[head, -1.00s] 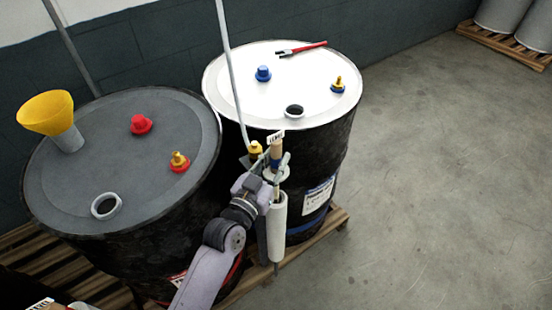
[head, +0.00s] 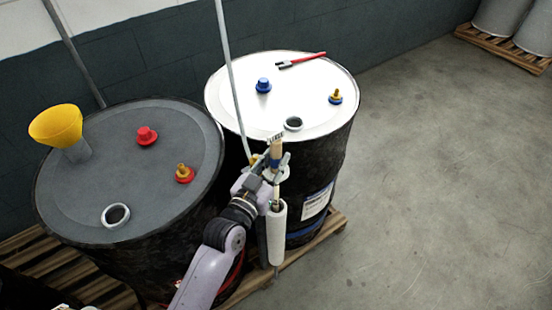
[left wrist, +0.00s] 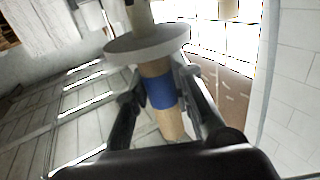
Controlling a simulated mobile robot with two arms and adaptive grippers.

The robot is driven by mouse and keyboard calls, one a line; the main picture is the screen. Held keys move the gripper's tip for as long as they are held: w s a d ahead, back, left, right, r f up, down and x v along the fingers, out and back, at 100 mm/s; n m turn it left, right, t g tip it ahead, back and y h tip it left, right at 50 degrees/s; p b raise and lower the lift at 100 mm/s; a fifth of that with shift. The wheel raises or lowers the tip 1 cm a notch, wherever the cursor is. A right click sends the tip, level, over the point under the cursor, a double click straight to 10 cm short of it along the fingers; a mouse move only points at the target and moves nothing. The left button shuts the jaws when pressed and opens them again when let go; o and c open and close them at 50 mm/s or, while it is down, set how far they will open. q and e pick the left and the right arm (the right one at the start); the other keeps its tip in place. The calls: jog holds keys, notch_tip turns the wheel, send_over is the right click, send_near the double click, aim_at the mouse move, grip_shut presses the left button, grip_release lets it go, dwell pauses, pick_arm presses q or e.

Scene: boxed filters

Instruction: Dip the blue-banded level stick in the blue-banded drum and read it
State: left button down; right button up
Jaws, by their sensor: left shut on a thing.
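The blue-banded drum is the black one with a white lid (head: 235,105), a blue stripe low on its side and an open white-rimmed hole (head: 293,124) in the lid. My left gripper (head: 273,176) is between the drums at the front, shut on the level stick (head: 276,150). The stick stands upright with its tan handle up, above a white tube (head: 277,238); whether its lower end is still inside is unclear. In the left wrist view the fingers close around the tan handle at its blue band (left wrist: 161,92), beside a pale round collar (left wrist: 147,43). My right gripper is not in view.
A red-banded drum with a grey lid (head: 100,185) stands left, with a yellow funnel (head: 56,124) and an open hole (head: 116,215). Blue (head: 263,85) and yellow (head: 335,97) caps and a red-handled tool (head: 302,61) are on the white lid.

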aim_at(275, 140)
pick_arm(q)
jog(key=shift+r+p, duration=1.75)
jog(key=shift+r, duration=1.85)
jog(key=shift+r, duration=3.9)
notch_tip(275, 140, up, 8)
